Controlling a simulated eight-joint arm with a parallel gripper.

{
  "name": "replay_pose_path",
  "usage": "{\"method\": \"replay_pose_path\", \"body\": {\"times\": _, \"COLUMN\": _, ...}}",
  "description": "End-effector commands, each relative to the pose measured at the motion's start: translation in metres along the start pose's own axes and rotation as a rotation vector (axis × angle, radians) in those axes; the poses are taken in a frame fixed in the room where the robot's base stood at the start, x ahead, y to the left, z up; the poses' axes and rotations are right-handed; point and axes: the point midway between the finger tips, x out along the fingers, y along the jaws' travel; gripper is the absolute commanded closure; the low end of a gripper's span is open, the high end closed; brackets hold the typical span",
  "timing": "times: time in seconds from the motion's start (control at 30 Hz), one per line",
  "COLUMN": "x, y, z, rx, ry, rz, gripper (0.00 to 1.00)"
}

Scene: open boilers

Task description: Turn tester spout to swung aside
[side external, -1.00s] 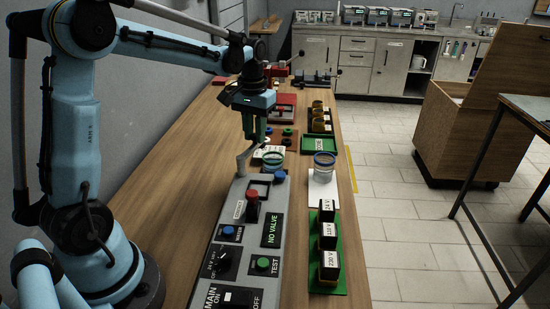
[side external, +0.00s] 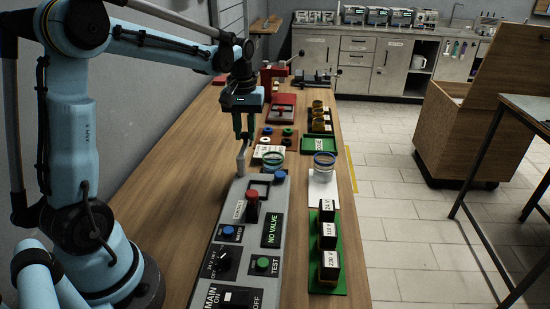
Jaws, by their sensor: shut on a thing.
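The tester spout (side external: 241,161) is a grey bent tube at the far left end of the grey tester panel (side external: 216,252). My gripper (side external: 243,137) comes down from above and is shut on the upper part of the spout. The fingers hide the part they hold. The spout looks nearly upright in this view, and its exact heading is hard to tell. The panel carries a red knob (side external: 252,195), blue and green buttons and a "NO VALVE" label (side external: 271,230).
Labelled black blocks stand on a green mat (side external: 320,284) nearer the camera. A green tray (side external: 318,145) and a red device (side external: 283,100) lie farther back. The bench left of the panel is clear.

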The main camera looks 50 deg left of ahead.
Motion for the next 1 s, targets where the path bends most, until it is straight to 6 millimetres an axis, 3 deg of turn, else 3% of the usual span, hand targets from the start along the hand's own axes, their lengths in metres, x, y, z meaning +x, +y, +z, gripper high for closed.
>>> {"method": "replay_pose_path", "body": {"times": 0.17, "x": -0.001, "y": -0.002, "z": 0.0, "rx": -0.003, "ry": -0.002, "rz": -0.004, "gripper": 1.0}}
{"method": "replay_pose_path", "body": {"times": 0.2, "x": -0.001, "y": -0.002, "z": 0.0, "rx": -0.003, "ry": -0.002, "rz": -0.004, "gripper": 0.69}}
{"method": "replay_pose_path", "body": {"times": 0.33, "x": 0.0, "y": -0.002, "z": 0.0, "rx": -0.002, "ry": -0.001, "rz": -0.004, "gripper": 0.5}}
{"method": "replay_pose_path", "body": {"times": 0.73, "x": -0.005, "y": -0.001, "z": 0.0, "rx": 0.0, "ry": -0.001, "rz": -0.002, "gripper": 0.5}}
{"method": "replay_pose_path", "body": {"times": 1.0, "x": -0.045, "y": -0.001, "z": 0.0, "rx": 0.0, "ry": -0.001, "rz": -0.002, "gripper": 0.5}}
